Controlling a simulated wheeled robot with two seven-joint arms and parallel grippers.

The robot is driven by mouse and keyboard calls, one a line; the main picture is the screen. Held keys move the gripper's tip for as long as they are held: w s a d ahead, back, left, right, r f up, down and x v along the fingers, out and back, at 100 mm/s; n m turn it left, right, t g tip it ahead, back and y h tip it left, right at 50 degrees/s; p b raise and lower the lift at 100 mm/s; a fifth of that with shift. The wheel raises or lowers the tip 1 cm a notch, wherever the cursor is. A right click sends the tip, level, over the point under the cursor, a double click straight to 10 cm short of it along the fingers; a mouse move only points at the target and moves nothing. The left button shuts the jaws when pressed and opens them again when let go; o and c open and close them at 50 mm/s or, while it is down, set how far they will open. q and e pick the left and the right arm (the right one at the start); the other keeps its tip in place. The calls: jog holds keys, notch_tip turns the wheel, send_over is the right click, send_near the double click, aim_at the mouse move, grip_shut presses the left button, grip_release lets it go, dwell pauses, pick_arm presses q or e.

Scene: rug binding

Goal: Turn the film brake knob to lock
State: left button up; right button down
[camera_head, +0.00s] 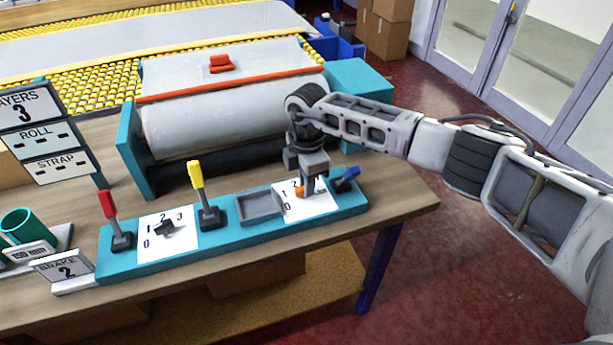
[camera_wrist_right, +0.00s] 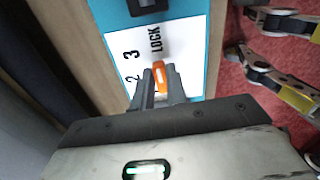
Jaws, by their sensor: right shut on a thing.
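The film brake knob (camera_wrist_right: 160,76) is an orange bar on a white dial plate (camera_wrist_right: 180,40) marked 2, 3 and LOCK. In the wrist view its upper end lies close to the word LOCK and roughly in line with it. My right gripper (camera_wrist_right: 160,90) is shut on the knob from above. In the head view the right gripper (camera_head: 308,190) stands over the right-hand dial plate (camera_head: 292,210), and only a bit of orange shows beside its fingers. The rest of the knob is hidden. My left gripper is not in view.
The teal panel (camera_head: 110,270) also carries a red lever (camera_head: 108,205), a yellow lever (camera_head: 196,176), a black knob (camera_head: 166,229) and a blue lever (camera_head: 346,178) close right of the gripper. A sign (camera_head: 64,268) reads BRAKE 2. The roller (camera_head: 230,115) lies behind.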

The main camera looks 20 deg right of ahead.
jog(key=shift+r+m, duration=0.1)
jog(key=shift+m, duration=0.3)
jog(key=c, duration=1.4)
grip_release()
notch_tip(320, 180, up, 16)
jog(key=b, duration=0.2)
